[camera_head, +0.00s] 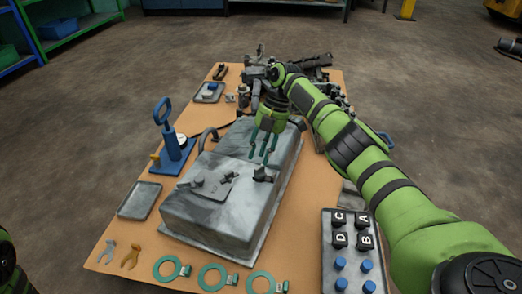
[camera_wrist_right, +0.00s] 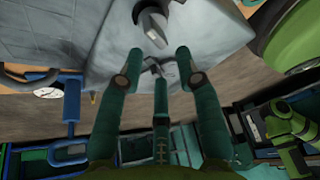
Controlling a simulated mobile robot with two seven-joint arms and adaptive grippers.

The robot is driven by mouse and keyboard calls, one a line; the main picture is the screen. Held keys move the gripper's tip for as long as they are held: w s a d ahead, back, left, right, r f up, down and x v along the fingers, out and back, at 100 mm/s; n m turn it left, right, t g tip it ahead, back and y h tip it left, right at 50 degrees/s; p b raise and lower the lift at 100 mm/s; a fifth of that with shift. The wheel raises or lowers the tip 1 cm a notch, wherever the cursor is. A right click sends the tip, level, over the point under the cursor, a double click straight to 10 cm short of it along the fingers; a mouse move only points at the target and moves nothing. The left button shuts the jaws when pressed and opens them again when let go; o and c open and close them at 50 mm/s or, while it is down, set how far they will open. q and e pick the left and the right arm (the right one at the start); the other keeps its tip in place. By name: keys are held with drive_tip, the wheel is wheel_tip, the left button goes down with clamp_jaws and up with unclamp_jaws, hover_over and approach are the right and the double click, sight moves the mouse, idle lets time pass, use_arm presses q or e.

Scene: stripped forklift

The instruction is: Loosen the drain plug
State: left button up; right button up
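A grey metal tank (camera_head: 230,215) lies on the workbench. A small dark fitting (camera_head: 263,175), perhaps the drain plug, stands on its top near the right edge. My right gripper (camera_head: 261,158) points down over the tank, just behind this fitting. Its green fingers are spread with nothing held between them. In the right wrist view the open fingers (camera_wrist_right: 152,66) point toward the grey tank (camera_wrist_right: 90,35), and a metal fitting (camera_wrist_right: 152,22) shows beyond the tips, apart from them. I cannot tell if it is the same fitting. My left gripper is not clearly visible.
A blue hand press with a gauge (camera_head: 172,150) stands left of the tank. Green rings (camera_head: 212,276) and small wrenches (camera_head: 130,257) lie along the front. A tray of lettered blocks and blue caps (camera_head: 352,285) is at front right. Dark machine parts (camera_head: 310,65) crowd the back.

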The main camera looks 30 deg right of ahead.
drive_tip(key=shift+r, duration=0.2)
drive_tip(key=o, duration=0.6)
drive_tip(key=shift+c, duration=0.2)
drive_tip(key=v, duration=0.7)
drive_tip(key=shift+r, duration=0.2)
drive_tip(key=shift+d, duration=0.15)
